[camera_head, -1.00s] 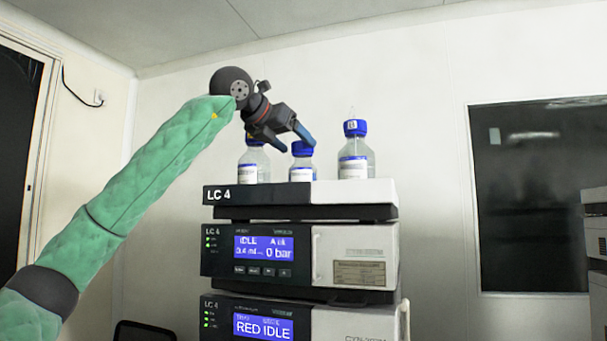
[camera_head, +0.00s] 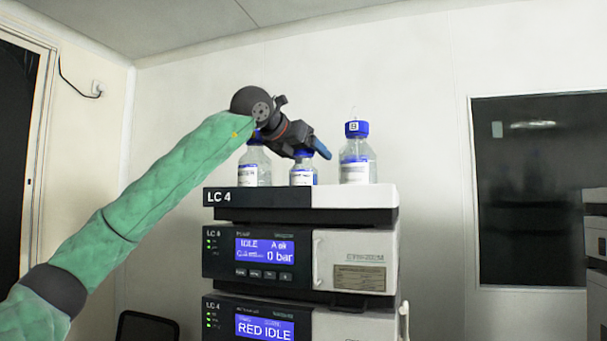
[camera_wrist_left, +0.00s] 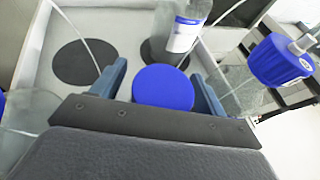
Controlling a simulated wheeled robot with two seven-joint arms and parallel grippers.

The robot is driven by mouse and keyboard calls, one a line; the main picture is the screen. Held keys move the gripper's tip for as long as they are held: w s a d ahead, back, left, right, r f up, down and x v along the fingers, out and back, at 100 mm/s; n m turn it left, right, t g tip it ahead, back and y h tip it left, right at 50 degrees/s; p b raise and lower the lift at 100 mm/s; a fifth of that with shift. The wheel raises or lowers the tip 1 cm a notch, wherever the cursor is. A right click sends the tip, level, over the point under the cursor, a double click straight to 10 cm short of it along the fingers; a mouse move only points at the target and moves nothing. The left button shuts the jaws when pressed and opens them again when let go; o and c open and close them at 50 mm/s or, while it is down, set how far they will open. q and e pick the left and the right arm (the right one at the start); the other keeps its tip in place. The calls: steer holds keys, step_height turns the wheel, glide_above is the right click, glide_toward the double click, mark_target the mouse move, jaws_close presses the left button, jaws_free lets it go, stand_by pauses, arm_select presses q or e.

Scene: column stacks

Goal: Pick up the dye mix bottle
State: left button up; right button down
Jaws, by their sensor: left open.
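Three clear bottles with blue caps stand on top of the instrument stack (camera_head: 300,197): one at left (camera_head: 254,168), a shorter one in the middle (camera_head: 303,176) and one at right (camera_head: 356,168). I cannot read which label says dye mix. My left gripper (camera_head: 314,150) is open at the middle bottle's cap and partly hides it. In the left wrist view, the round blue cap (camera_wrist_left: 162,87) lies between the two open blue fingers, with gaps at both sides. The bottle's body is hidden under its cap there. My right gripper is not in view.
In the left wrist view a blue-capped bottle (camera_wrist_left: 280,62) is close on the right and a clear bottle (camera_wrist_left: 28,108) on the left. Another labelled bottle (camera_wrist_left: 187,32) stands beyond the cap.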

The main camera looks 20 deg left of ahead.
arm_select(q)
jaws_close()
stand_by(0.3)
